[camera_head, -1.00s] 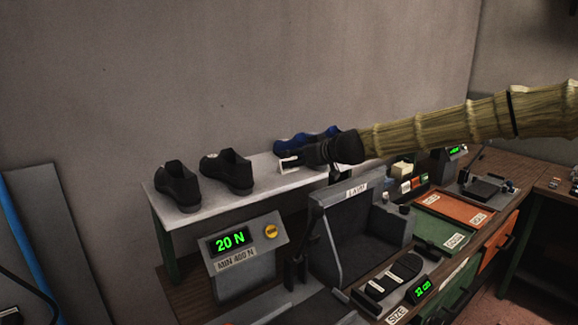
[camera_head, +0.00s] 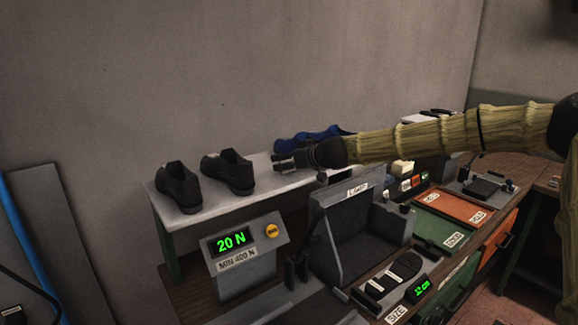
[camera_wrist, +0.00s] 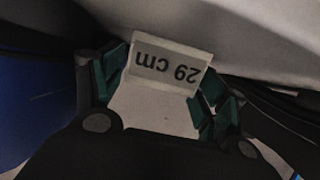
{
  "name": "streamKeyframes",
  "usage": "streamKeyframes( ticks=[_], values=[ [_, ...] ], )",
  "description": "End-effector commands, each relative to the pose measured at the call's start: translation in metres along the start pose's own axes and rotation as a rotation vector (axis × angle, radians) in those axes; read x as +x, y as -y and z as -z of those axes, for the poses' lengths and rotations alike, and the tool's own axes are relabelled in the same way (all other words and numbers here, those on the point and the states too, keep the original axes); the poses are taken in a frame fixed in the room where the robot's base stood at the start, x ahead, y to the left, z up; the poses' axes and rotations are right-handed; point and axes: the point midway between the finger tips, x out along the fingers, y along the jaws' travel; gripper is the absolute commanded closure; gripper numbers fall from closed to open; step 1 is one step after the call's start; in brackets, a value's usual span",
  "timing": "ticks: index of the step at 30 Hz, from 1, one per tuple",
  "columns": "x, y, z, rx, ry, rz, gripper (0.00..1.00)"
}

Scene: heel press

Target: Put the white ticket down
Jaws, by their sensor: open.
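The white ticket (camera_wrist: 172,64) reads "29 cm" upside down in the wrist view. It lies between the two green-padded fingers of my gripper (camera_wrist: 164,86). The jaws are open, with a finger on either side of the ticket; whether either finger touches it I cannot tell. In the head view my gripper (camera_head: 282,163) is at the grey shelf (camera_head: 262,180), in front of the blue shoes (camera_head: 300,143). The ticket cannot be made out clearly there.
Two black shoes (camera_head: 228,172) stand on the shelf to the left. Below is the press panel (camera_head: 245,255) showing 20 N, with a grey seat-like fixture (camera_head: 345,235) beside it. Green (camera_head: 440,232) and orange (camera_head: 456,206) trays lie to the right. The wall is close behind the shelf.

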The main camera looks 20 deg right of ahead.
Motion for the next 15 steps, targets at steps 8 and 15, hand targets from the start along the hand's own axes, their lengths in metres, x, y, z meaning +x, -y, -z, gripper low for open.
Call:
streamKeyframes(
  ticks=[8, 15],
  values=[
    [0.0005, 0.0, -0.0004, 0.0, 0.0, 0.0, 0.32],
    [0.0005, 0.0, -0.0005, 0.0, 0.0, 0.0, 0.5]
  ],
)
